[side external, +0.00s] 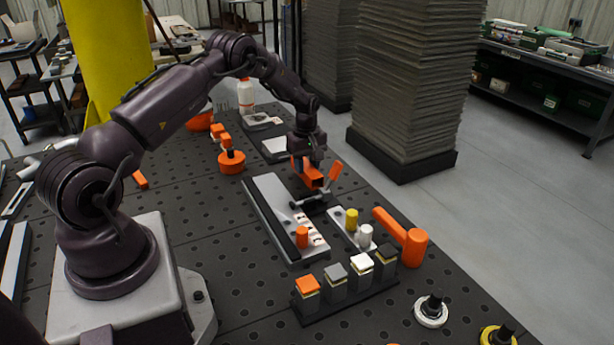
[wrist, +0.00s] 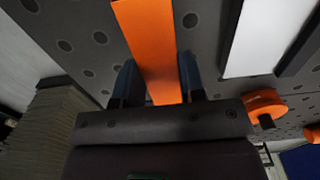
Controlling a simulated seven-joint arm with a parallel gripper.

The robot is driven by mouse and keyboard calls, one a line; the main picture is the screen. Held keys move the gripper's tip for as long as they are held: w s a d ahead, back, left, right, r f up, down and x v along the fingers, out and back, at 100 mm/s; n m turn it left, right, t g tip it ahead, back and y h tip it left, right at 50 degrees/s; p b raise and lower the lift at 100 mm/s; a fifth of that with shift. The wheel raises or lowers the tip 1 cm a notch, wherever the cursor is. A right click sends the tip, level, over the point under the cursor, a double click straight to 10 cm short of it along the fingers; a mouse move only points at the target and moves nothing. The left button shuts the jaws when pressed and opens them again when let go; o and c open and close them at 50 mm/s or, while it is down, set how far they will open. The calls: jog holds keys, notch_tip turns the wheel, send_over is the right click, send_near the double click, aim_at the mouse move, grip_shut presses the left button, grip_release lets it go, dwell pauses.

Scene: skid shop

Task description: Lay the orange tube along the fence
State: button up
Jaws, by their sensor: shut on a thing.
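The orange tube (side external: 313,178) is a square-section bar, held between the fingers of my gripper (side external: 308,160) above the bench. In the wrist view, the tube (wrist: 150,40) runs from between the two dark fingertips (wrist: 158,82) out past the top edge. My gripper is shut on it. A pale grey plate (side external: 268,190) lies below and to the left of the gripper in the side view, with a dark strip along its left side that looks like the fence (side external: 268,222). The plate also shows in the wrist view (wrist: 262,35), apart from the tube, beside a dark strip (wrist: 302,45).
A small plate with yellow and white knobs (side external: 352,219), an orange mallet-like piece (side external: 413,246) and a row of capped blocks (side external: 345,290) are nearer the camera. Perforated bench (side external: 215,225) is clear at left.

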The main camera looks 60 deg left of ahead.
aim_at(306, 168)
jog(key=shift+r, duration=2.3)
jog(key=shift+s+d+r, duration=0.2)
jog(key=shift+s+d, duration=0.05)
jog(key=shift+d, duration=0.15)
jog(key=shift+s+d+f, duration=0.15)
jog(key=shift+s+d, duration=2.8)
jog(key=shift+d, duration=0.1)
jog(key=shift+s+d+f, duration=0.1)
jog(key=shift+s+d, duration=2.85)
jog(key=shift+d, duration=0.05)
jog(key=shift+f, duration=1.85)
